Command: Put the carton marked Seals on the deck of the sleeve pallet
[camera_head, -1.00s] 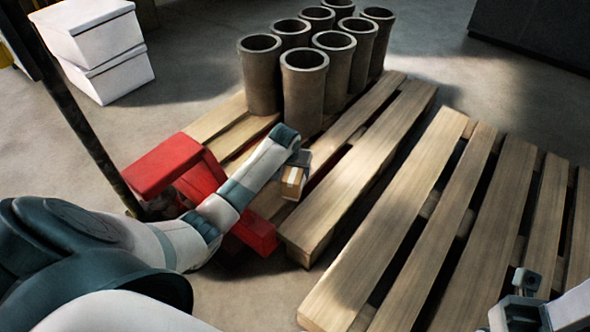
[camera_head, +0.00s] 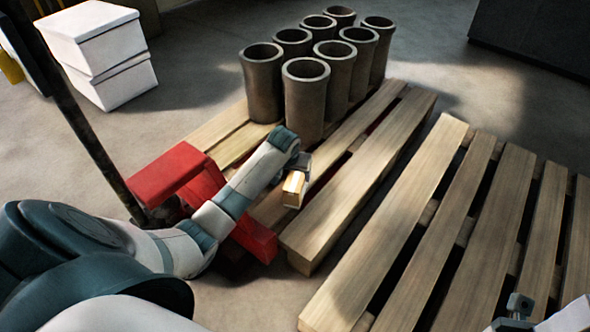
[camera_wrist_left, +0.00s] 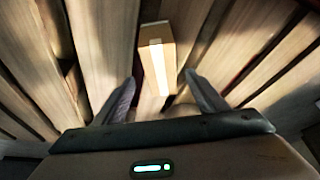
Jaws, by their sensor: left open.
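The small tan carton (camera_head: 293,189) is at my left gripper, over the sleeve pallet's slats. No marking on it is readable. In the left wrist view the carton (camera_wrist_left: 157,55) shows a pale strip and lies between and beyond the fingertips. My left gripper (camera_wrist_left: 160,78) is open around its near end; I cannot tell whether a finger touches it, or whether it rests on the deck. The sleeve pallet (camera_head: 340,208) is wooden and carries several brown sleeves (camera_head: 305,100). My right gripper (camera_head: 518,308) is at the lower right edge, its jaws unclear.
A red pallet-jack part (camera_head: 170,172) stands beside the sleeve pallet's left end, near my left arm. A second, empty wooden pallet (camera_head: 395,235) lies to the right. Two stacked white boxes (camera_head: 100,55) stand at the upper left.

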